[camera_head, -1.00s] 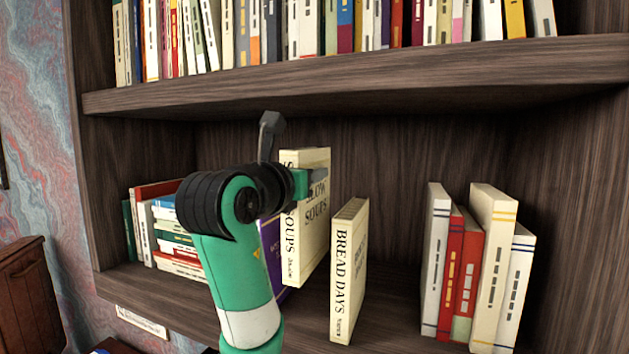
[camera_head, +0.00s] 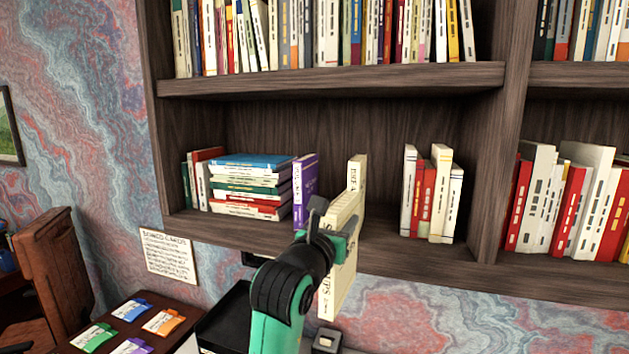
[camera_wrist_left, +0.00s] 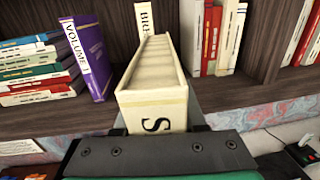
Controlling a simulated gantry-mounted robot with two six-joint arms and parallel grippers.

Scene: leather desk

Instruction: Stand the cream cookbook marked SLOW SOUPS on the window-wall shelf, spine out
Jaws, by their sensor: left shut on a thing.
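The cream cookbook SLOW SOUPS (camera_head: 335,290) is in my left gripper (camera_head: 332,228), which is shut on it. It is upright in front of the shelf edge, overlapping the cream BREAD DAYS book (camera_head: 357,172) behind it. In the left wrist view the book (camera_wrist_left: 152,80) points away toward the shelf, with an "S" on the near face. The gripper's dark jaw plate (camera_wrist_left: 155,152) lies along the bottom there. The window-wall shelf (camera_head: 390,245) has BREAD DAYS standing on it. My right gripper is not in view.
A purple VOLUME 1 book (camera_head: 305,188) leans left of BREAD DAYS, beside a flat stack of books (camera_head: 250,185). Red and cream books (camera_head: 430,195) stand to the right, past a bare gap. A card sign (camera_head: 167,257) hangs below the shelf, above a desk with coloured cards (camera_head: 132,309).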

